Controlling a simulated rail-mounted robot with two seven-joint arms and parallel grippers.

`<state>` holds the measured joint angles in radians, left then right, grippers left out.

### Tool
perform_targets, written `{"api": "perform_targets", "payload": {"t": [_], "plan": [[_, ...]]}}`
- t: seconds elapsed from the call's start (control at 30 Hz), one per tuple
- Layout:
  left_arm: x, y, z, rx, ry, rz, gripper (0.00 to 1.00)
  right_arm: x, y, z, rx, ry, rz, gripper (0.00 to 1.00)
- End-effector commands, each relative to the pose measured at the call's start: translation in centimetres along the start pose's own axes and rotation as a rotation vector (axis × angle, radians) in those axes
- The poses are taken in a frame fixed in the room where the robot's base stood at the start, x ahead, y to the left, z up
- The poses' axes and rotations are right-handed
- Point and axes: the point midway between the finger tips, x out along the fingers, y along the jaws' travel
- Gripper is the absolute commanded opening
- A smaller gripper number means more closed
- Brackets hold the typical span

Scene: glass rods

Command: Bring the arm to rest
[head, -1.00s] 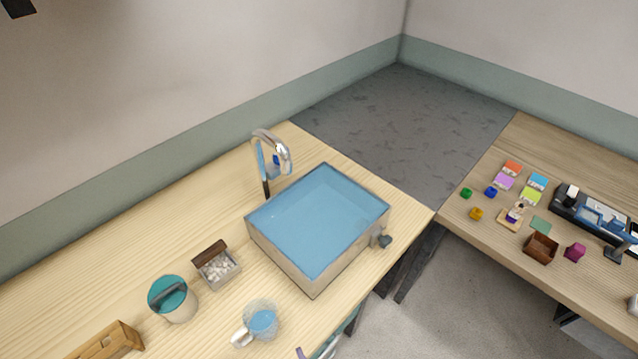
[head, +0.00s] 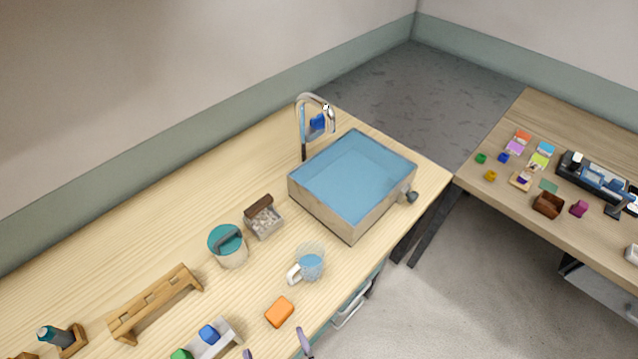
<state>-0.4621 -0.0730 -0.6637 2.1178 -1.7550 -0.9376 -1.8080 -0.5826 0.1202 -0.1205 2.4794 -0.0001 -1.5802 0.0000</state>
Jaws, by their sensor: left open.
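My left gripper (head: 276,349) shows only as two purple fingertips at the bottom edge of the head view. They are spread apart with nothing seen between them, over the front edge of the wooden counter (head: 230,140). An orange block (head: 280,312) lies on the counter just beyond them. A small tray (head: 222,345) with a blue block (head: 209,333) and a green block (head: 181,354) is to their left. The rest of the left arm is out of frame. My right gripper is not in view. No glass rods can be made out.
A clear mug (head: 311,262), teal-lidded bucket (head: 228,247), box of white pieces (head: 265,222) and wooden rack (head: 157,304) stand on the counter. A water-filled basin (head: 354,212) with a faucet (head: 302,130) is farther back. A second table (head: 560,235) holds several small items.

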Motion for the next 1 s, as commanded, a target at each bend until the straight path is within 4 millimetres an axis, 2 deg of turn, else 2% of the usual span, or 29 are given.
{"api": "perform_targets", "payload": {"t": [0.23, 0.37, 0.47, 0.57, 0.7, 0.83, 0.93, 1.0], "plan": [[0.0, 0.5, -0.1, -0.277, 0.004, 0.032, 1.0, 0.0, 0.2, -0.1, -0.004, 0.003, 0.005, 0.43], [-0.1, 1.1, -0.9, -0.471, 0.039, 0.076, 1.0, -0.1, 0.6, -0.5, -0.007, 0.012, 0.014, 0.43], [-0.2, 1.5, -2.1, -0.677, 0.096, 0.131, 1.0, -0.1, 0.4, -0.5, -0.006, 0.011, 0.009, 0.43], [-0.6, 2.0, -3.7, -0.965, 0.184, 0.232, 1.0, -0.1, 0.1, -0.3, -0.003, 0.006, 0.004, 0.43], [-1.3, 3.1, -6.7, -1.451, 0.337, 0.503, 1.0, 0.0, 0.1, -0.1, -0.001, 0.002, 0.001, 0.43], [-2.1, 4.3, -8.9, -1.809, 0.441, 0.818, 1.0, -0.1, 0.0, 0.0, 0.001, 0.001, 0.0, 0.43], [-2.9, 5.2, -9.0, -2.004, 0.505, 1.069, 1.0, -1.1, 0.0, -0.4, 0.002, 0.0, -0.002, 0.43], [-3.5, 6.0, -8.2, -2.099, 0.549, 1.239, 1.0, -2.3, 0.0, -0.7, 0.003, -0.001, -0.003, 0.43]]}}
